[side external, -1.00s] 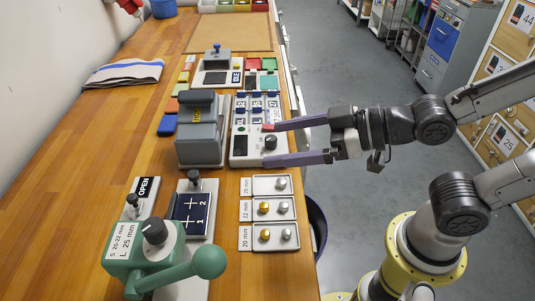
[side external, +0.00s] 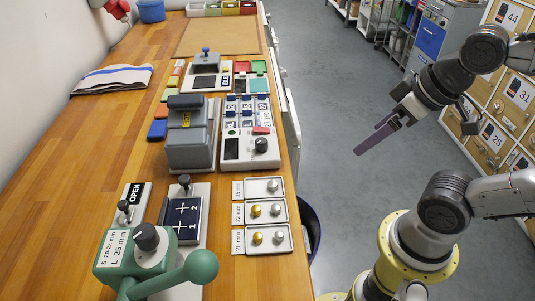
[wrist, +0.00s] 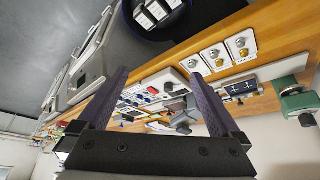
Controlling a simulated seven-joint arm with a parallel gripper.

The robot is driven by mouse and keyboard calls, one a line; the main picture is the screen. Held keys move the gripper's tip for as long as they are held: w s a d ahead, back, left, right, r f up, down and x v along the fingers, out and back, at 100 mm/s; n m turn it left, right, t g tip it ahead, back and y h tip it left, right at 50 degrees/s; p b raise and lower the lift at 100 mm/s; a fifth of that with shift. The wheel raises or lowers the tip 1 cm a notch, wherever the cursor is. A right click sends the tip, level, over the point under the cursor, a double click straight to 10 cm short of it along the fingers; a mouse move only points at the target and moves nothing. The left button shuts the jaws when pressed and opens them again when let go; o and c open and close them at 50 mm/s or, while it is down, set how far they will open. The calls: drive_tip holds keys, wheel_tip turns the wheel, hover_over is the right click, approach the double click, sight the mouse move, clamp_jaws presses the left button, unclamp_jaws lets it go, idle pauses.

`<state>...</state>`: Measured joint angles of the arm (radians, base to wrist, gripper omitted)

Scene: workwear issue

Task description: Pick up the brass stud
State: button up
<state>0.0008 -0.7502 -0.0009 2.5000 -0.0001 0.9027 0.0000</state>
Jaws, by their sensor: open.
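Two brass studs show in the side external view: one (side external: 256,211) in the 22 mm tray (side external: 240,224) and one (side external: 257,237) in the 20 mm tray (side external: 273,251). Each lies left of a silver stud. The 25 mm tray (side external: 256,196) shows a single silver stud (side external: 273,185). My gripper (side external: 362,150) is off the bench, above the floor to the right and apart from the trays. In the wrist view its fingers (wrist: 159,75) are spread and empty. The trays with the brass studs (wrist: 219,63) show beyond the right finger.
A green lever press (side external: 150,250) stands at the near left of the bench. A grey machine (side external: 192,140) and a white device with a knob (side external: 250,150) stand behind the trays. A dark bin (side external: 312,228) sits beside the bench edge. Bare wood lies at left.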

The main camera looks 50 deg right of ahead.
drive_tip(key=c, duration=0.5)
drive_tip(key=shift+c, duration=0.2)
